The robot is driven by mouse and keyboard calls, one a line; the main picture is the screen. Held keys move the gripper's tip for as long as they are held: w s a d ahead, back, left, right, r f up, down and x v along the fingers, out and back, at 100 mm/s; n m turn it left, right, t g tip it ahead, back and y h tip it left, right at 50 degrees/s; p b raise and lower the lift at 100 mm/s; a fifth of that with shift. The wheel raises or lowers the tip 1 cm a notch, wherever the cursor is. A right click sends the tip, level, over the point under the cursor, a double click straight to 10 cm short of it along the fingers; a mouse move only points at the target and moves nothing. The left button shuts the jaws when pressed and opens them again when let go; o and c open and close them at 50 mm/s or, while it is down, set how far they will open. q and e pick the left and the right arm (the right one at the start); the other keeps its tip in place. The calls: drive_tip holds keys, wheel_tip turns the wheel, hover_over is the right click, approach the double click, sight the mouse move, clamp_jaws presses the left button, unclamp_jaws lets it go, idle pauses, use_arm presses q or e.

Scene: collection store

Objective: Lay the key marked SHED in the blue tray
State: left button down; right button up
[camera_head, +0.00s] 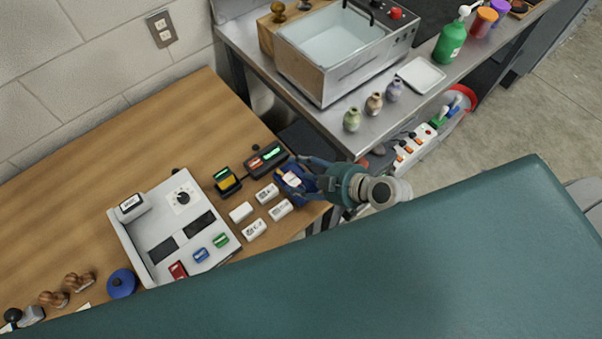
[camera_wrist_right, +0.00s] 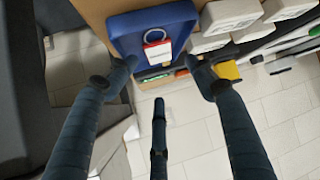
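The blue tray (camera_head: 307,186) sits at the right end of the wooden desk, and the right wrist view shows it too (camera_wrist_right: 122,25). A key ring with a red and white tag (camera_wrist_right: 157,52) lies in it; the tag also shows in the head view (camera_head: 292,179). Its lettering is too small to read and I cannot make out the key itself. My right gripper (camera_head: 303,172) is over the tray. Its fingers (camera_wrist_right: 163,64) are spread on either side of the tag, with a gap to it. My left gripper is not in view.
Several white labelled blocks (camera_head: 254,230) stand left of the tray. Behind them are small devices with lit displays (camera_head: 266,159). A grey panel (camera_head: 150,225) lies farther left. A steel bench (camera_head: 330,85) with a water basin stands behind, to the right. Bare desk lies at the back left.

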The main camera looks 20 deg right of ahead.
drive_tip(key=shift+s+d, duration=0.1)
drive_tip(key=shift+d, duration=0.05)
drive_tip(key=shift+s+d+r, duration=0.2)
drive_tip(key=shift+s+r, duration=0.05)
drive_tip(key=v, duration=1.1)
drive_tip(key=shift+a, duration=0.1)
